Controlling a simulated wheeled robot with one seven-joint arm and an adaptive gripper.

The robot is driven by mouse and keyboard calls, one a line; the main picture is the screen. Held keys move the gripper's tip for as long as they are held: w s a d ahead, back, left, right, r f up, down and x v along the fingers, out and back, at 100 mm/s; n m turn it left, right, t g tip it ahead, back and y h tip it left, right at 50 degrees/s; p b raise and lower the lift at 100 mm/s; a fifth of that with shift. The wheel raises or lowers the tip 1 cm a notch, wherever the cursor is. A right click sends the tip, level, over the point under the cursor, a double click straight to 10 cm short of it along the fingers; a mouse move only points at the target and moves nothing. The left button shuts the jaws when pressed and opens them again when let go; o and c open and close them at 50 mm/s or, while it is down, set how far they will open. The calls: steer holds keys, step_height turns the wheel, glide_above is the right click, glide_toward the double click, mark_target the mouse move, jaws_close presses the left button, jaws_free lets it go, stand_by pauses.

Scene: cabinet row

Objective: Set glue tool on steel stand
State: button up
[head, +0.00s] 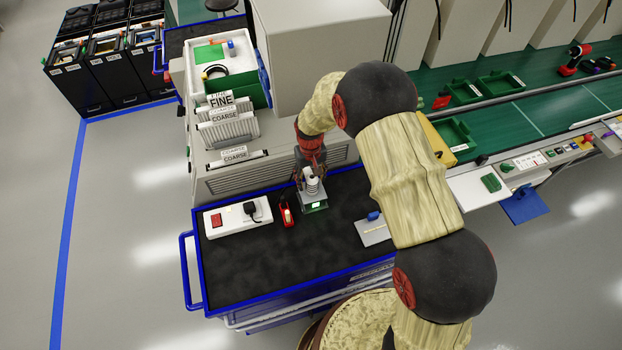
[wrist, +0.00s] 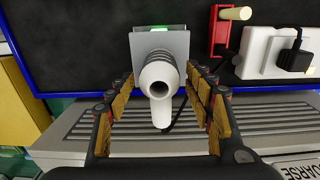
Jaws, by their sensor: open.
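A red tool with a pale stick, which looks like the glue tool (head: 286,213), lies on the black cart top; it also shows in the wrist view (wrist: 222,38). To its right is a grey square metal base with a green light (head: 314,207), perhaps the steel stand; it shows in the wrist view too (wrist: 174,44). A white and grey ringed nozzle (wrist: 159,80) shows in front of this base. My gripper (head: 312,180) is open, its fingers (wrist: 163,88) on either side of the nozzle. Whether they touch it, I cannot tell.
A white power strip (head: 238,217) with a black plug lies left on the cart. A grey plate (head: 374,232) with a blue part lies to the right. A vented grey cabinet (head: 240,183) borders the cart's back. The cart's front middle is clear.

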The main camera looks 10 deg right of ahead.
step_height(320, 180, up, 12)
steer(key=shift+a+f, duration=0.1)
steer(key=shift+f, duration=0.1)
stand_by(0.6)
steer(key=s+d+r+t+b, duration=0.2)
steer(key=s+d+r+b, duration=0.2)
steer(key=s, duration=0.5)
steer(key=s+d+r+m+t+b, duration=0.1)
steer(key=s+d+r+b, duration=0.3)
steer(key=s, duration=0.6)
steer(key=s+d+r+m+t+b, duration=0.1)
steer(key=s+d+r+b, duration=0.3)
steer(key=s, duration=0.6)
steer(key=r+t+b, duration=0.1)
steer(key=b, duration=0.1)
steer(key=shift+s+t+b, duration=0.2)
steer(key=shift+t+b, duration=0.1)
steer(key=shift+b, duration=0.05)
steer(key=shift+d+r, duration=0.1)
stand_by(0.5)
